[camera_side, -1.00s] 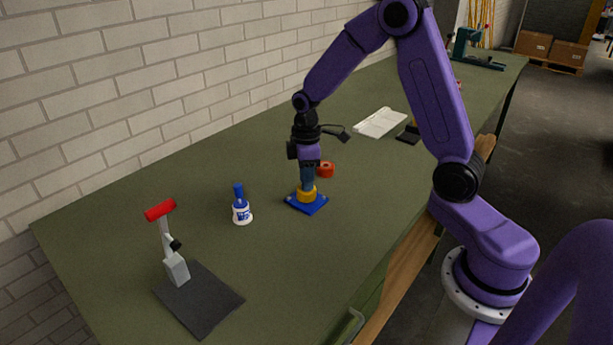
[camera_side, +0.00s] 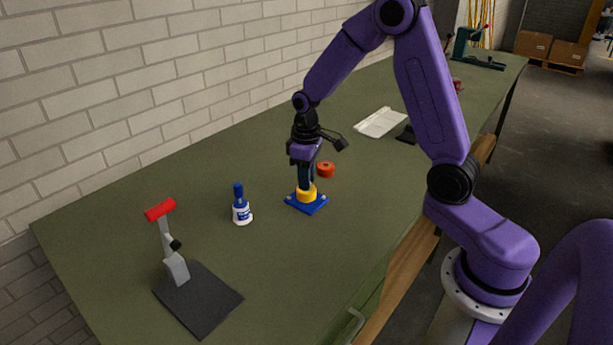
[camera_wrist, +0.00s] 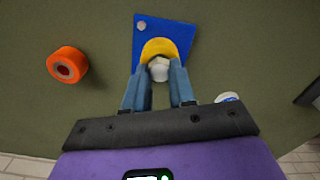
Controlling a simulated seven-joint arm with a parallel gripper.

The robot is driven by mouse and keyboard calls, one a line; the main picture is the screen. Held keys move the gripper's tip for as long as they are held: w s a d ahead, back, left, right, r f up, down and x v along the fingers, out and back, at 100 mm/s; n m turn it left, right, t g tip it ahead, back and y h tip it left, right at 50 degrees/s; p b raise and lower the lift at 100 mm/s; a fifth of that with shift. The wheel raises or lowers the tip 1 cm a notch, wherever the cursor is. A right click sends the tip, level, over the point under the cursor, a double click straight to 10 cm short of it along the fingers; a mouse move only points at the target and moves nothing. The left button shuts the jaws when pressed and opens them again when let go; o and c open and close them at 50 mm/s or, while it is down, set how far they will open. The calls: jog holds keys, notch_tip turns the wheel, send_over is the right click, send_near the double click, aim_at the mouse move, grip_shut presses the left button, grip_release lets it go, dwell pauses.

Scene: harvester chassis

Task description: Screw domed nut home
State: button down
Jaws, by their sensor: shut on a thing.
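The domed nut (camera_wrist: 158,70) is a pale, rounded piece in the wrist view, between the two blue-grey fingers of my gripper (camera_wrist: 160,76). The fingers are shut on it. It sits over a yellow round boss (camera_wrist: 158,47) on a blue plate (camera_wrist: 143,26). In the side view my gripper (camera_side: 306,187) points straight down at the yellow boss (camera_side: 307,195) on the blue plate (camera_side: 308,206); the nut is hidden there. I cannot tell how far down the thread the nut is.
An orange-red ring (camera_side: 325,169) lies behind the plate; a blue-and-white bottle (camera_side: 241,208) stands to its left. A red-topped grey tool stand (camera_side: 174,262) is on a dark mat (camera_side: 205,307) front left. White paper (camera_side: 380,122) lies farther back. The green bench between is clear.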

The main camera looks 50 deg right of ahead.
jog(key=shift+w+r, duration=0.1)
jog(key=shift+w, duration=0.1)
jog(key=m, duration=0.5)
jog(key=shift+d, duration=0.1)
jog(key=m, duration=0.5)
dwell(0.5)
jog(key=m, duration=0.5)
